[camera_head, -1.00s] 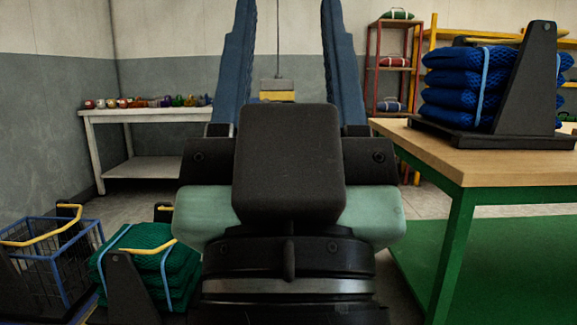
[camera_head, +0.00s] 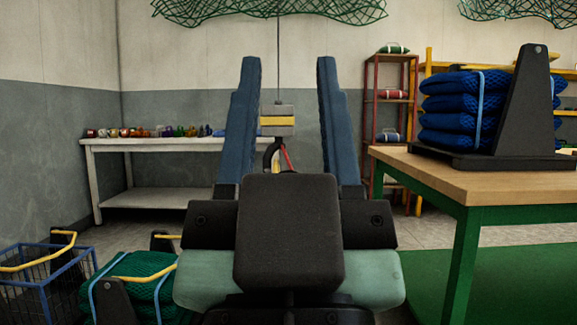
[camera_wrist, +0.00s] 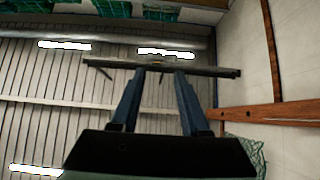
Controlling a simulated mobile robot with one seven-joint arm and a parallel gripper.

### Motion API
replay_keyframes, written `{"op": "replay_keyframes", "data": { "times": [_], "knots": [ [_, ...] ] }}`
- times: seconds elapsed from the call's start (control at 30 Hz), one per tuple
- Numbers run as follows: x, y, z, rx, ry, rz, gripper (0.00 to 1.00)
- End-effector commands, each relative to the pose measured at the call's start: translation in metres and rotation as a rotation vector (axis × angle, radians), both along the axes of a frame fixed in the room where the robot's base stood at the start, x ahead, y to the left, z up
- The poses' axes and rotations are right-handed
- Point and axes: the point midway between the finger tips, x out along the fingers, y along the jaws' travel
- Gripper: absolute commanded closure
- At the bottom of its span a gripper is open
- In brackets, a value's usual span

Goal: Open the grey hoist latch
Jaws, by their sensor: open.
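The hoist block (camera_head: 278,120), grey with a yellow band, hangs on a thin cable in the head view. Below it are a dark hook (camera_head: 272,155) and a red part (camera_head: 287,160); their lower ends are hidden behind my wrist. I cannot make out a separate grey latch. My gripper (camera_head: 287,65) is open and empty, its two blue fingers pointing up and away. The block appears between the fingers, beyond them and not touching. In the wrist view my gripper (camera_wrist: 159,75) also shows open, against the ceiling, and I cannot make out the hoist there.
A wooden-topped green table (camera_head: 485,182) with stacked blue nets (camera_head: 465,108) stands at right. A white bench (camera_head: 150,145) with small coloured items is at the back left. A blue wire basket (camera_head: 45,275) and a green net bundle (camera_head: 140,280) are low at left. Green netting (camera_head: 270,10) hangs above.

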Motion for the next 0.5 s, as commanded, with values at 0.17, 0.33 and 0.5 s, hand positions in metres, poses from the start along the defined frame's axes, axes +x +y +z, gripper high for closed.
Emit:
{"op": "replay_keyframes", "data": {
  "times": [0.17,0.33,0.5],
  "knots": [
    [0.000,0.000,0.012,0.000,0.000,0.000,0.90],
    [0.000,0.000,0.046,0.000,0.000,0.000,1.00],
    [0.000,0.000,0.102,0.000,0.000,0.000,1.00]
  ]
}}
